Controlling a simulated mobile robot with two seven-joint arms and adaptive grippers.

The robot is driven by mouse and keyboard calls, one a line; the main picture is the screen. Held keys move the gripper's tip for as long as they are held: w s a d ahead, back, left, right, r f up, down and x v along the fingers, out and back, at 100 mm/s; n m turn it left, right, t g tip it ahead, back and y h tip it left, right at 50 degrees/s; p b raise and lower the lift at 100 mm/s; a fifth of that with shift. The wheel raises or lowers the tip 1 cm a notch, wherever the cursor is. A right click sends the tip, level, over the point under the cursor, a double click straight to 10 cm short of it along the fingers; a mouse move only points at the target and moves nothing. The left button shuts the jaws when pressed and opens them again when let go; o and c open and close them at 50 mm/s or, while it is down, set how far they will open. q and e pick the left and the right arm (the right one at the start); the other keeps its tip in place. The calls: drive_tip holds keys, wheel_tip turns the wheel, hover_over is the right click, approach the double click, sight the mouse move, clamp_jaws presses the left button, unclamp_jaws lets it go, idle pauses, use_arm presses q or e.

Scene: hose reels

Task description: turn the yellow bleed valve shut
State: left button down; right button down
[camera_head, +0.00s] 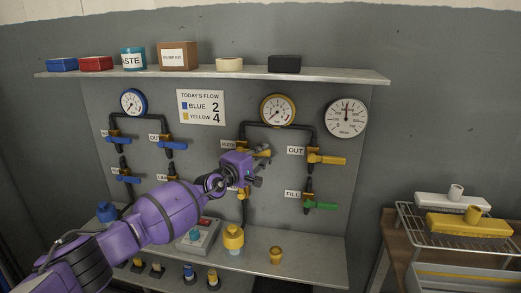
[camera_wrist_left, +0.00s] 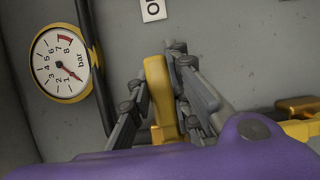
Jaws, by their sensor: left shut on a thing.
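In the head view, my left gripper (camera_head: 260,167) is at the upper left valve of the yellow circuit, in front of the grey panel. A bit of that valve's yellow handle (camera_head: 263,153) shows beside the gripper; the rest is hidden, and its small label (camera_head: 228,145) is partly covered and too small to read surely. In the left wrist view, the yellow handle (camera_wrist_left: 157,90) stands between the two dark fingers of the left gripper (camera_wrist_left: 163,95), which are shut on it. My right gripper is not in view.
The yellow-rimmed gauge (camera_head: 278,110) is just above the gripper. Right of it are the yellow OUT valve (camera_head: 327,159) and the green FILL valve (camera_head: 320,206). Blue valves (camera_head: 173,145) are on the left. A shelf (camera_head: 350,77) with boxes runs above; a yellow cup (camera_head: 276,254) stands on the ledge below.

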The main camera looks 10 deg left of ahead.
use_arm(q)
drive_tip(key=shift+f, duration=0.25)
drive_tip(key=shift+m, duration=0.3)
drive_tip(key=c, duration=1.6)
unclamp_jaws()
drive_tip(key=shift+s+r, duration=0.15)
drive_tip(key=shift+s+a+r, duration=0.15)
drive_tip(key=shift+s, duration=0.25)
drive_tip(key=v, duration=1.1)
drive_tip(key=shift+a, duration=0.1)
